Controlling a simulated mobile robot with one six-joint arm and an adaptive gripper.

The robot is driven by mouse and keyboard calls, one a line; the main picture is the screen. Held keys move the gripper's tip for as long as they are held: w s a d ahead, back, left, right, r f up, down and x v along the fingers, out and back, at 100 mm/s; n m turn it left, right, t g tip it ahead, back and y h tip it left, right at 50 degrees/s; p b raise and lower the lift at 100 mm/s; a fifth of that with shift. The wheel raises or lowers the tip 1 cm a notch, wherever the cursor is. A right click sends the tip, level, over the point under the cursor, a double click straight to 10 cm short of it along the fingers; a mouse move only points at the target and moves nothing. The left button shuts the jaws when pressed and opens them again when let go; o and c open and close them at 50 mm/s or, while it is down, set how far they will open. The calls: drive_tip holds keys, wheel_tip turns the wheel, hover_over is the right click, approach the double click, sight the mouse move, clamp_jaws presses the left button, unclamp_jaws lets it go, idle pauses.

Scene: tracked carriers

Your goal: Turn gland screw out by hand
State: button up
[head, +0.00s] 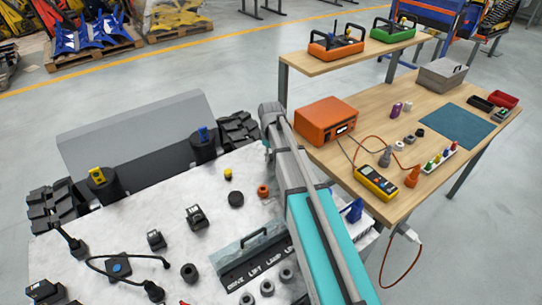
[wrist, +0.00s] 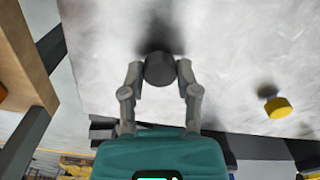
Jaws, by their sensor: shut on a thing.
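In the wrist view my gripper (wrist: 160,88) has its two grey fingers closed on either side of a dark grey round piece (wrist: 160,68), which I take for the gland screw. The piece is over or at the pale, worn top plate (wrist: 230,50), with a dark shadow beyond it. I cannot tell whether it is still seated in the plate or clear of it. In the head view my own arm reaches over the right part of this carrier top (head: 120,210), and my fingertips and the held piece do not show.
A yellow knob (wrist: 278,107) stands near the grip. Around it are a black round cap (head: 236,199), an orange fitting (head: 263,190) and several black connectors (head: 196,216). A wooden workbench (head: 340,155) with an orange box (head: 326,120) and a multimeter (head: 376,182) stands close on the right.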

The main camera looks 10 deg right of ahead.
drive_tip(key=n, duration=0.3)
drive_tip(key=shift+n, duration=2.3)
drive_tip(key=o, duration=0.9)
drive_tip(key=shift+o, duration=0.2)
drive_tip(key=m, duration=0.3)
drive_tip(key=shift+m, duration=0.3)
drive_tip(key=m, duration=0.3)
drive_tip(key=shift+m, duration=1.6)
